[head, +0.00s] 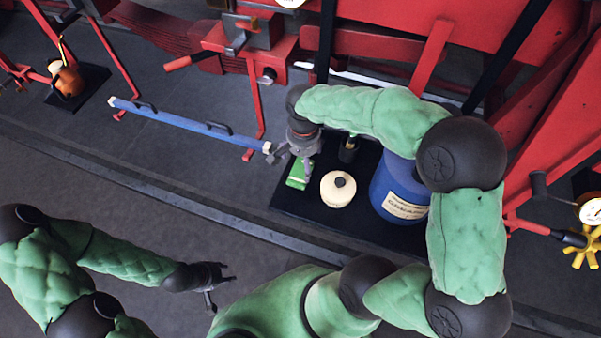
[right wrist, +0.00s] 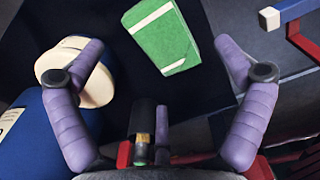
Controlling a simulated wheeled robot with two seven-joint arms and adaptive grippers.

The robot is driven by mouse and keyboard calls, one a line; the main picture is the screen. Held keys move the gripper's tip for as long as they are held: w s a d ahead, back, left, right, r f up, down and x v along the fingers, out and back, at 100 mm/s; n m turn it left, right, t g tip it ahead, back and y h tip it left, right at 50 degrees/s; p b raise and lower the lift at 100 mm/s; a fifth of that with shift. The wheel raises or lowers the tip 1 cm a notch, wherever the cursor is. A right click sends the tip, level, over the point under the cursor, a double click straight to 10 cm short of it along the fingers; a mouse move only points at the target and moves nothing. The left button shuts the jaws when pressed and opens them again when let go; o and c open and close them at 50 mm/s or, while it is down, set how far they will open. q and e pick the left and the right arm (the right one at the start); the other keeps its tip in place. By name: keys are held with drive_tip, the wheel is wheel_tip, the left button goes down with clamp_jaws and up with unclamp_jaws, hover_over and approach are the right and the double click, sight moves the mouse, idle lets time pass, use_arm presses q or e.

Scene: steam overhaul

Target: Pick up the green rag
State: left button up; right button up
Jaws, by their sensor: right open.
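The green rag (head: 298,174) is a small folded green cloth with white stripes. It lies on the left part of a black mat (head: 284,200) in the head view. It also shows in the right wrist view (right wrist: 162,45), ahead of and between the two fingers. My right gripper (head: 300,160) is over the rag, with its fingers spread and nothing between them; it also shows in the right wrist view (right wrist: 155,70). The gripper hides part of the rag in the head view. My left gripper (head: 218,282) is over the floor at the lower left, away from the rag; its jaw opening is unclear.
A cream round container (head: 338,190) with a dark knob stands right of the rag. A blue labelled drum (head: 392,185) is further right. A dark bottle (head: 348,150) stands behind. A blue bar (head: 185,126) lies to the left. Red machinery (head: 380,48) rises behind. Open floor lies in front.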

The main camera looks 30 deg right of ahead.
sight(301, 173)
drive_tip(key=shift+s+d+f+b, duration=0.1)
drive_tip(key=shift+f+b, duration=0.25)
drive_tip(key=shift+f, duration=1)
drive_tip(key=shift+s+d+f+b, duration=0.1)
drive_tip(key=shift+f+b, duration=0.25)
drive_tip(key=shift+f, duration=0.95)
drive_tip(key=c, duration=1)
